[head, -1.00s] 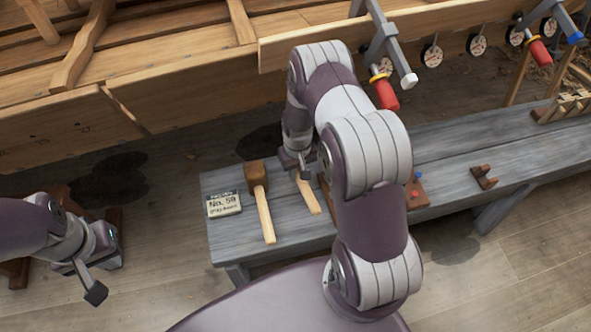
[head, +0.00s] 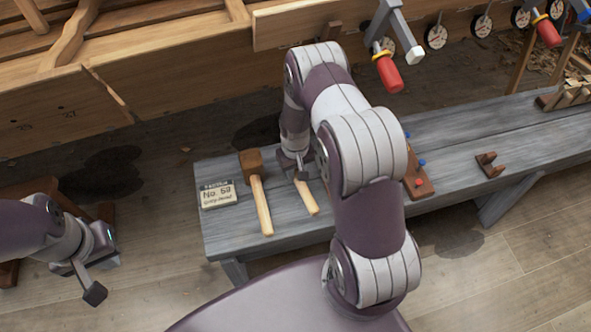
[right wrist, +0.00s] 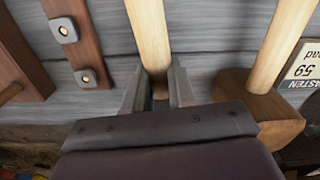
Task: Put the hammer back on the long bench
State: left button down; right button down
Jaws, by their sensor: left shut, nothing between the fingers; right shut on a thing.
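The long bench (head: 440,150) is grey and runs from the centre to the right. My right gripper (head: 299,174) is low over its left part, shut on the pale wooden handle of the hammer (head: 308,197). In the right wrist view the hammer handle (right wrist: 149,35) runs between the two fingers (right wrist: 158,92). The hammer's head is hidden by my gripper. The handle lies at or just above the bench top; I cannot tell whether it touches. My left gripper (head: 92,288) is shut and empty, off the bench at the lower left.
A brown board with coloured pegs (head: 418,180) and a small brown rack (head: 489,165) stand to the right. Clamps with red handles (head: 389,72) hang from the hull plank above.

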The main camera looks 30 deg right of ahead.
jog(key=shift+f, duration=0.3)
jog(key=c, duration=0.9)
grip_release()
jog(key=shift+o, duration=0.2)
notch_tip(320, 180, up, 8)
jog(key=p, duration=0.7)
jog(key=shift+r, duration=0.15)
